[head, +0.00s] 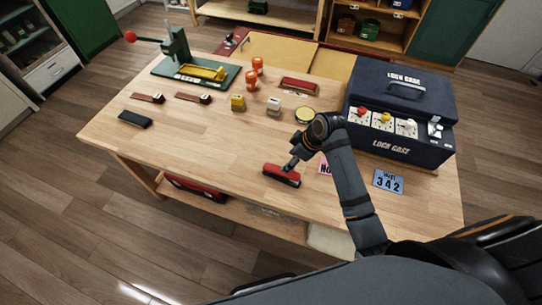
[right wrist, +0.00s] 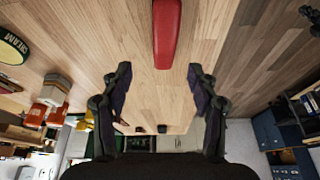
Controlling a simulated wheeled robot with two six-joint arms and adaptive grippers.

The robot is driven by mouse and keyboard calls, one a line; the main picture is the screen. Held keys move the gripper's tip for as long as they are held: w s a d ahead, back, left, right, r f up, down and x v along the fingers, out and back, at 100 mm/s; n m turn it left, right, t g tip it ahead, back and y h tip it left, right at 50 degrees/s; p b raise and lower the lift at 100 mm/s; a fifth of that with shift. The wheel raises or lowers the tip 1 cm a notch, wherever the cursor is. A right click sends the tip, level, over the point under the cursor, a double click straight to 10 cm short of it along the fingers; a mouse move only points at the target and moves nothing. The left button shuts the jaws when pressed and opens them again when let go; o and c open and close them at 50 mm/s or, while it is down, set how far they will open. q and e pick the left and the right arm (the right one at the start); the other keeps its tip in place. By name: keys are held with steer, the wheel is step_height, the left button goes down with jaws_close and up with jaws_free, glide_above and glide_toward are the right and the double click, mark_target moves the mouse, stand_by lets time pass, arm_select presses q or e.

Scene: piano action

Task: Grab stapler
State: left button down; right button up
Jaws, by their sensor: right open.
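A red stapler (head: 282,175) lies on the wooden workbench (head: 200,148) near its front edge. It also shows at the top middle of the right wrist view (right wrist: 167,32), ahead of the fingertips and roughly in line with the gap between them. My right gripper (head: 291,164) is right at the stapler's upper side in the head view and hides a little of it. In the right wrist view the right gripper (right wrist: 159,76) is open, with only bench surface showing between its fingers. My left gripper is not in view.
A dark lock case (head: 392,148) stands at the bench's right, with a blue number card (head: 388,181) before it. A pink card (head: 325,167) lies partly behind my right arm. Tins, stamps and a green press (head: 180,60) stand farther back. The bench left of the stapler is clear.

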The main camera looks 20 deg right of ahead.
mark_target(279, 171)
steer(key=shift+w, duration=0.45)
steer(key=shift+s+a, duration=0.1)
steer(key=shift+s, duration=0.15)
steer(key=f, duration=0.1)
steer(key=s+a+f, duration=0.1)
steer(key=shift+s+a+f+p, duration=0.1)
steer(key=shift+f+p, duration=0.2)
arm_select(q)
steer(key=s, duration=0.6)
arm_select(e)
steer(key=shift+w+a+f, duration=0.15)
steer(key=shift+w+f, duration=0.15)
steer(key=shift+f, duration=0.25)
steer(key=shift+w+p+x, duration=0.2)
steer(key=shift+p+x, duration=0.2)
steer(key=shift+x, duration=1.8)
steer(key=shift+w+f, duration=0.15)
steer(key=shift+f, duration=0.45)
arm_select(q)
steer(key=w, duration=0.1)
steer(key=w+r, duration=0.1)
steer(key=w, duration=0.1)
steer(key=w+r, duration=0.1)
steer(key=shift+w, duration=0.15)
arm_select(e)
jaws_close()
